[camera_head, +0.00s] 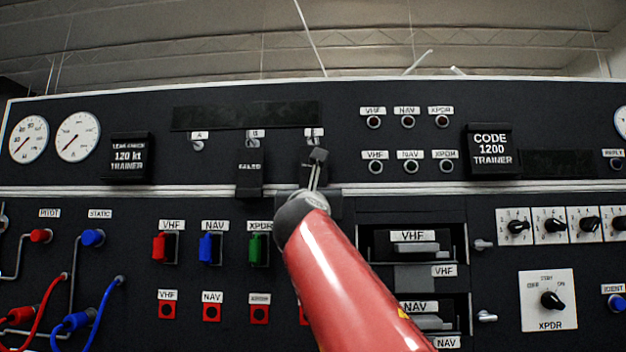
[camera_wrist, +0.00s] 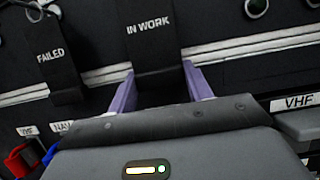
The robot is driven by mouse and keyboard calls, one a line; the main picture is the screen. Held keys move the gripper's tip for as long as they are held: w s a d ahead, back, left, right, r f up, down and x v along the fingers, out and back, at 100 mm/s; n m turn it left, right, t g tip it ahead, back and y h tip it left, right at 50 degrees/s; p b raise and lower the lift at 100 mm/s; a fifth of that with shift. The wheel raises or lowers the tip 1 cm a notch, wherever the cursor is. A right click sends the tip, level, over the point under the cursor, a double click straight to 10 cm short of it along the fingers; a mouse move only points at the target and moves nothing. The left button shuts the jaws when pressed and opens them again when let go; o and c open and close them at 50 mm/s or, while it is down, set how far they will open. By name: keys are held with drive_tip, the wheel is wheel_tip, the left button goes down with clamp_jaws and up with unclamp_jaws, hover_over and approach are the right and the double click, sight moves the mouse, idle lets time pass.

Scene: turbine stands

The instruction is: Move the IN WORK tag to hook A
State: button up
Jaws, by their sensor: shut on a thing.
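The black IN WORK tag (camera_wrist: 150,45) hangs with its white lettering facing me in the wrist view. My gripper's two purple fingers (camera_wrist: 160,88) are on either side of its lower part and are shut on it. In the head view my gripper (camera_head: 316,170) is in front of the third hook (camera_head: 314,140), and the arm hides most of the tag. I cannot tell whether the tag still rests on that hook. Hook A (camera_head: 197,144), under its A label at the left, is bare.
The FAILED tag (camera_head: 249,180) hangs from hook B (camera_head: 253,142), between hook A and my gripper; it also shows in the wrist view (camera_wrist: 52,60). A pale ledge (camera_head: 210,189) runs below the hooks. Coloured switches (camera_head: 207,248) sit under it.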

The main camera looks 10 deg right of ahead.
drive_tip(key=shift+s+a, duration=0.2)
drive_tip(key=shift+s, duration=0.25)
drive_tip(key=shift+s+a+b, duration=0.2)
drive_tip(key=shift+s+b, duration=0.05)
drive_tip(key=shift+s, duration=0.35)
drive_tip(key=shift+s+a+b, duration=0.15)
drive_tip(key=shift+s+b, duration=0.05)
drive_tip(key=shift+s, duration=0.35)
